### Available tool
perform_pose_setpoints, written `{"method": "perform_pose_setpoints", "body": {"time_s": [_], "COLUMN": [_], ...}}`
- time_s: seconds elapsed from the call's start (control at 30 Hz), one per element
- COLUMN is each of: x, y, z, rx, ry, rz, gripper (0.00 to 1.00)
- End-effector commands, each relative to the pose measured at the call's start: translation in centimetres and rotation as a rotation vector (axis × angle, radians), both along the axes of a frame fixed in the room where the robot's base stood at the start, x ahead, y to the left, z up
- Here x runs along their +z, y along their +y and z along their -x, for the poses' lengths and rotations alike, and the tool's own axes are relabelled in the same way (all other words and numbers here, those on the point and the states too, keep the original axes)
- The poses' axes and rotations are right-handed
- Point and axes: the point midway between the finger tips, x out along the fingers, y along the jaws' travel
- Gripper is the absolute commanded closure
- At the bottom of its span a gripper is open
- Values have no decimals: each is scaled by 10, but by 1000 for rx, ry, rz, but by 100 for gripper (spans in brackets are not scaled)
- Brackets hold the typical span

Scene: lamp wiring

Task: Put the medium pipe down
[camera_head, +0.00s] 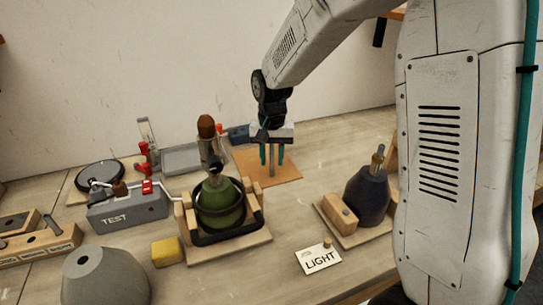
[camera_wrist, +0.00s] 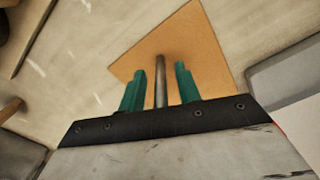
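The medium pipe (camera_head: 272,161) is a thin grey tube standing upright on the orange-brown mat (camera_head: 288,176) at the back of the bench. My gripper (camera_head: 272,156) is above the mat, pointing down, with its green fingers on either side of the pipe. In the wrist view the pipe (camera_wrist: 160,82) shows between the fingers of my gripper (camera_wrist: 160,70), with a gap on each side. The fingers are open and appear not to touch it. The pipe's upper end is hidden by the gripper.
A green lamp base (camera_head: 222,204) in a wooden cradle stands left of the mat. A dark blue vase (camera_head: 368,197) on a wooden stand and a LIGHT card (camera_head: 318,259) are to the right. A grey tray (camera_head: 181,159) and TEST box (camera_head: 128,212) lie further left.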

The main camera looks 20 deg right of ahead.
Motion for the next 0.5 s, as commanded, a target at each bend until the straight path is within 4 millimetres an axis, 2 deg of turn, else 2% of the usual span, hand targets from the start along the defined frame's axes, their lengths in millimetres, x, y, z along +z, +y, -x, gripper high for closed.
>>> {"method": "perform_pose_setpoints", "body": {"time_s": [0.13, 0.23, 0.5], "x": [3, 12, 68], "y": [0, 0, 0], "z": [0, -1, -1], "rx": [0, 0, 0], "ry": [-1, -4, -5], "rz": [0, -1, 0], "gripper": [67, 67, 67]}}
